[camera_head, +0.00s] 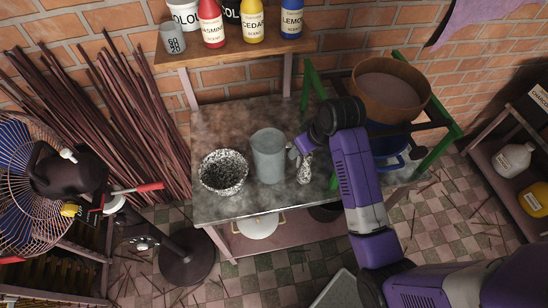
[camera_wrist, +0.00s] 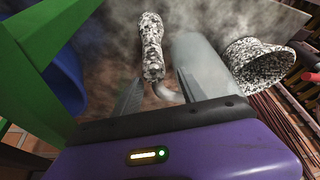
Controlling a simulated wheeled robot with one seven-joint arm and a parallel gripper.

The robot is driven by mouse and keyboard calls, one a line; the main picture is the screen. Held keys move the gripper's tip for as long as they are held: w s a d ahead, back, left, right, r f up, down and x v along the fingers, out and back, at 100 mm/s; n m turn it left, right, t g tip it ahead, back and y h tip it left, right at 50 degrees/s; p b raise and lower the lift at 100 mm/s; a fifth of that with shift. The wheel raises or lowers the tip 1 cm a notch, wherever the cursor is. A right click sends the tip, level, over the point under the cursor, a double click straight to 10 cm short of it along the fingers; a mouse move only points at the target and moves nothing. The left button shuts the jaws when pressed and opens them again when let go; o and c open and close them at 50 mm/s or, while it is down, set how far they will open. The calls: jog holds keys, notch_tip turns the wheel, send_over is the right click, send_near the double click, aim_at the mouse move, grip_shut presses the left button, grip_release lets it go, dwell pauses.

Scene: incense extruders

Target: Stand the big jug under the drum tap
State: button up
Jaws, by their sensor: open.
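The big jug, a plain grey cylinder (camera_head: 268,158), stands upright on the grey bench, between a speckled bowl and a speckled pestle. My gripper (camera_head: 298,150) is at the jug's right side, by the handle. A blue drum (camera_head: 388,143) sits in the green frame at right, partly behind my arm. I cannot make out its tap.
The speckled mortar (camera_head: 223,172) is left of the jug and the pestle (camera_head: 304,168) right of it, close to my gripper. A brown round sieve (camera_head: 390,90) tops the green frame (camera_head: 436,150). A shelf (camera_head: 240,48) with bottles and a measuring cup (camera_head: 172,38) hangs above.

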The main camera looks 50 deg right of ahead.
grip_shut()
dwell(1.3)
